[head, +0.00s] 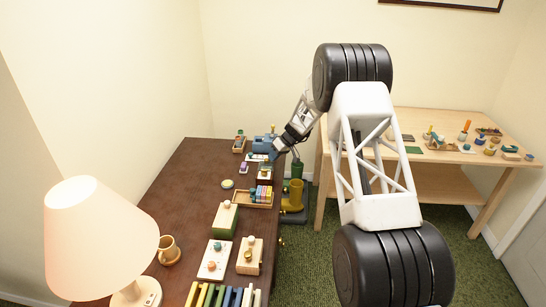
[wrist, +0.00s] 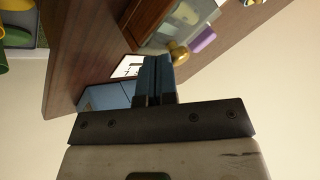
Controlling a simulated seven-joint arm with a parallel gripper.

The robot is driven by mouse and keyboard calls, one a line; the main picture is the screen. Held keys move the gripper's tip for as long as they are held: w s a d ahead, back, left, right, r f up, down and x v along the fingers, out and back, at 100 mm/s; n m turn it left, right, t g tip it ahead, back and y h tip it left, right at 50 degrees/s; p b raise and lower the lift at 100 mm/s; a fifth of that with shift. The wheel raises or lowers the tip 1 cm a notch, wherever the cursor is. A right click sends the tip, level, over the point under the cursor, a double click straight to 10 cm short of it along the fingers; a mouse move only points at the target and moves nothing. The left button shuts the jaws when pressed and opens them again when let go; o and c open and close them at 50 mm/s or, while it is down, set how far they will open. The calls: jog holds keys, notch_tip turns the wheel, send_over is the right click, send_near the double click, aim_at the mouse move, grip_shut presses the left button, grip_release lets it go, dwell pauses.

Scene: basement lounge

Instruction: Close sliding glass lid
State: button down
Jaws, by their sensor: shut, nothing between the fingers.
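A small wooden box (head: 265,175) stands near the far right edge of the dark brown table in the head view. In the wrist view its wooden side (wrist: 147,20) shows, with a clear glass lid (wrist: 185,18) beside it and a round wooden knob (wrist: 178,54) at the lid's near end. How far the lid stands open I cannot tell. My gripper (wrist: 152,62) is shut and empty, its blue fingertips close to the box and just left of the knob. Whether they touch the box is unclear. In the head view my gripper (head: 279,146) is above the table's far right edge.
A purple piece (wrist: 202,39) lies beside the knob. A blue object (head: 264,142) stands behind the box. A tray of coloured blocks (head: 253,198) and several wooden toys lie nearer. A lamp (head: 100,235) stands front left. A light wooden table (head: 450,120) is at right.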

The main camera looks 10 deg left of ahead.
jog(key=shift+w+d, duration=0.5)
jog(key=shift+w, duration=0.05)
jog(key=shift+w+d+r, duration=0.1)
jog(key=shift+w+d, duration=0.75)
jog(key=v, duration=1)
jog(key=shift+s, duration=0.1)
jog(key=shift+r, duration=0.1)
